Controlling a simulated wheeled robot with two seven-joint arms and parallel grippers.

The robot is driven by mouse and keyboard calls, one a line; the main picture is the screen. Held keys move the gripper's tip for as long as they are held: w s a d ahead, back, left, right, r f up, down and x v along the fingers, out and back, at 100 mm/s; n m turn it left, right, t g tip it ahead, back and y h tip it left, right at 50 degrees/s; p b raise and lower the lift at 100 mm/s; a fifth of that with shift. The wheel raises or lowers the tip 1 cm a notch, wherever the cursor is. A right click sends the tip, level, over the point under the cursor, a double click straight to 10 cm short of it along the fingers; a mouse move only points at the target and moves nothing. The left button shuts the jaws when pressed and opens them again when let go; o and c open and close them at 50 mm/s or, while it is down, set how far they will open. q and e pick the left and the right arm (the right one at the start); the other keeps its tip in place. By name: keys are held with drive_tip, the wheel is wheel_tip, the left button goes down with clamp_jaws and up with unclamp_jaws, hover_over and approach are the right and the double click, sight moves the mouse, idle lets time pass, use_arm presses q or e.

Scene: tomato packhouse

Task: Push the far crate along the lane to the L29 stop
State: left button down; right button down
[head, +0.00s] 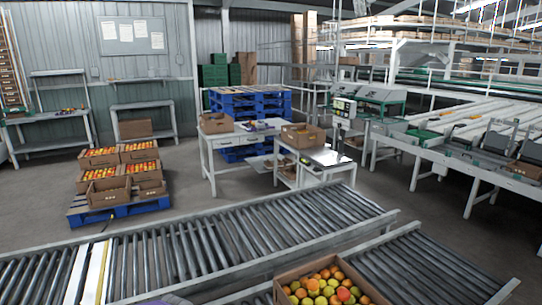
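A cardboard crate (366,280) of red, orange and green tomatoes sits on the near roller lane (430,268) at the bottom edge, partly cut off. It is the only crate I see on the rollers. Behind it a longer roller lane (230,236) runs from lower left to upper right and is bare. A white and yellow strip (96,272) crosses this lane at the left. No L29 marking is readable, so I cannot tell which part is the stop. Neither of my grippers shows.
Pale metal rails (300,255) edge the lanes. Beyond them, a blue pallet (120,207) holds several crates of tomatoes. A white table (222,140) and a bench with a control box (343,108) stand behind. Grey floor lies open between them.

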use_arm(q)
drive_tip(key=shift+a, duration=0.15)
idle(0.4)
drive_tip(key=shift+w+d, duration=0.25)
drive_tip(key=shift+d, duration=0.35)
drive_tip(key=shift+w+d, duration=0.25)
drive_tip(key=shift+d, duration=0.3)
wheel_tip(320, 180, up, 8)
drive_tip(key=p, duration=0.2)
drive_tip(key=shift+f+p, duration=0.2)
drive_tip(key=shift+p, duration=0.15)
idle(0.4)
